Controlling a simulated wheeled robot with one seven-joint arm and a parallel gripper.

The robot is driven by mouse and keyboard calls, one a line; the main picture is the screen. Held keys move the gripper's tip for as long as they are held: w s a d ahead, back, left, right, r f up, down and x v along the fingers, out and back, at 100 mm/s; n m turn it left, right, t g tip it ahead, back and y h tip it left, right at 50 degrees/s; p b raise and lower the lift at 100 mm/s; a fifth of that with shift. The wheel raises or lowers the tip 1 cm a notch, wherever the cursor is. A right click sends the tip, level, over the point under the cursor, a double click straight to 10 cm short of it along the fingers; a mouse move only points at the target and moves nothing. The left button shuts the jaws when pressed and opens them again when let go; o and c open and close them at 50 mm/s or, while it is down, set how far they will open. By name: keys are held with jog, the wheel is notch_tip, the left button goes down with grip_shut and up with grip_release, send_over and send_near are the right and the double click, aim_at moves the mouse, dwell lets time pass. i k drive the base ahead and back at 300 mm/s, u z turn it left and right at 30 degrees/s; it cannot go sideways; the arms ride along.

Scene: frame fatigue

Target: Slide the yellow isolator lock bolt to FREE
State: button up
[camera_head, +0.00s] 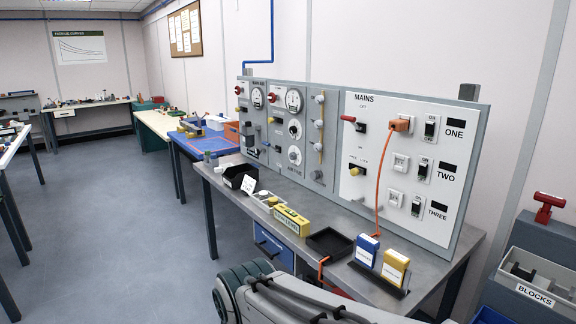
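The yellow isolator lock bolt (355,170) sits on the white MAINS panel (375,108), low on its left side. A small label is above it, too small to read surely, so I cannot tell which end the bolt is at. Above that label is the isolator switch with a red handle (349,119), its red end pointing left, under the word OFF. My gripper is not in view. Only a grey part of my arm, with dark ribbed joints and cables, shows at the bottom, in front of the bench. Nothing touches the bolt.
An orange plug (400,125) sits in the panel, its orange cable (379,190) hanging to the bench. On the metal bench (290,245) are a yellow box (292,221), a black tray (330,242), and blue (366,250) and yellow (394,269) boxes. Open floor lies left.

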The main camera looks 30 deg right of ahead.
aim_at(358, 170)
jog(key=z, duration=0.35)
jog(key=i, duration=0.8)
jog(key=z, duration=1.3)
jog(key=i, duration=0.45)
jog(key=z, duration=0.45)
